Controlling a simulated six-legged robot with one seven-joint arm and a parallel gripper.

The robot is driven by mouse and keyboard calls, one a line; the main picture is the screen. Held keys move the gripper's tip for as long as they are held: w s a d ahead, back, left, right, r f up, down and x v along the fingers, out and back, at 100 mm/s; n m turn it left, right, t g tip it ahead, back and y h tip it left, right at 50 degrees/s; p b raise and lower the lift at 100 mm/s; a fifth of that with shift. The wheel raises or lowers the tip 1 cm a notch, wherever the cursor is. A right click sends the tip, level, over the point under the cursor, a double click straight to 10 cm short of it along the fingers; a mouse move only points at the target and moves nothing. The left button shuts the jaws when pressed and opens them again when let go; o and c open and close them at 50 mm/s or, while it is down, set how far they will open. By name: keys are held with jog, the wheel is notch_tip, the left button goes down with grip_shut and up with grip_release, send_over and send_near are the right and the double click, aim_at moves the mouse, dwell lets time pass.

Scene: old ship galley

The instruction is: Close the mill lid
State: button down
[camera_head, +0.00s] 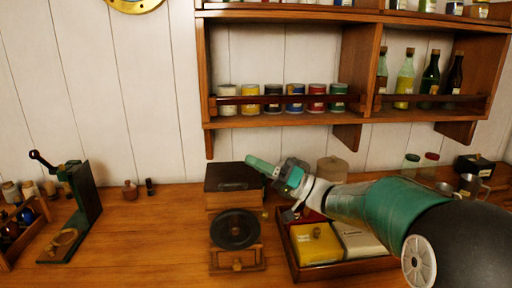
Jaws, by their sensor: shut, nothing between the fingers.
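A small wooden mill (237,257) with a front drawer and knob stands on the counter at the centre. A round black piece (234,229) sits at its top; I cannot tell clearly whether this is its lid or how far it is open. Right behind is a dark-topped wooden box shape (232,178); I cannot tell whether it belongs to the mill. My gripper (262,165) is shut and empty, its green fingers pointing left, near the upper right edge of the dark top. Whether they touch is unclear.
A tray (292,258) with yellow and pale boxes lies right of the mill, partly under my arm. A shelf (290,119) with tins and bottles hangs above. A cranked device (85,200) stands at left. The counter between it and the mill is mostly clear.

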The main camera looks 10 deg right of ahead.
jog(key=f, duration=0.2)
jog(key=s+f, duration=0.1)
jog(key=f, duration=0.1)
jog(key=shift+f, duration=0.2)
dwell(0.3)
